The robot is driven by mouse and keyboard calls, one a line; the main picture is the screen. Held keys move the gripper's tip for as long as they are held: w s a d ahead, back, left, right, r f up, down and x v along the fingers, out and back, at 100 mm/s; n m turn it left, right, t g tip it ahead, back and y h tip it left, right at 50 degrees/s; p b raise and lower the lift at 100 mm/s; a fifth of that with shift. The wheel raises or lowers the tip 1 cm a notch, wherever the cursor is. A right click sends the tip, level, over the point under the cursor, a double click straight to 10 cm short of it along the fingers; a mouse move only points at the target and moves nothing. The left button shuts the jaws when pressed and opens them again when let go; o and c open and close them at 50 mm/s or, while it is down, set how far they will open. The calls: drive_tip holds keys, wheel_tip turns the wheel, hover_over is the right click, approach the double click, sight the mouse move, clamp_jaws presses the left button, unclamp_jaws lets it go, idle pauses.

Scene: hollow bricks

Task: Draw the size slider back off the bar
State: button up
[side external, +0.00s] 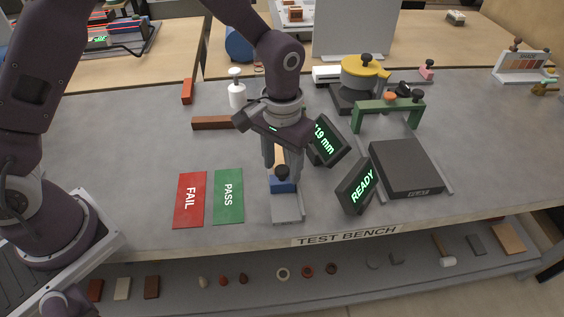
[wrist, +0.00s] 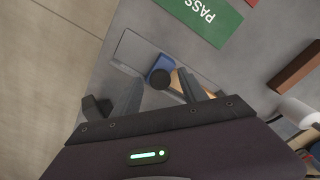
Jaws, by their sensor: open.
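The size slider (side external: 284,186) is a blue block with a round black knob (side external: 282,171) on top. It sits on a grey bar (side external: 288,211) near the bench's front edge. In the wrist view the blue slider (wrist: 157,66) and its black knob (wrist: 161,79) show at the bar's inner end. A tan brick (side external: 280,154) is just behind the slider, partly hidden by my fingers. My gripper (side external: 281,166) points down over the slider. Its open fingers lie either side of the knob in the wrist view (wrist: 160,88); I cannot tell whether they touch it.
Flat red FAIL (side external: 190,200) and green PASS (side external: 228,196) pads lie left. A brown brick (side external: 211,123) lies behind them. Bench in front of the bar is clear.

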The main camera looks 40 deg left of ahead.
drive_tip(key=shift+c, duration=0.2)
clamp_jaws()
idle(1.2)
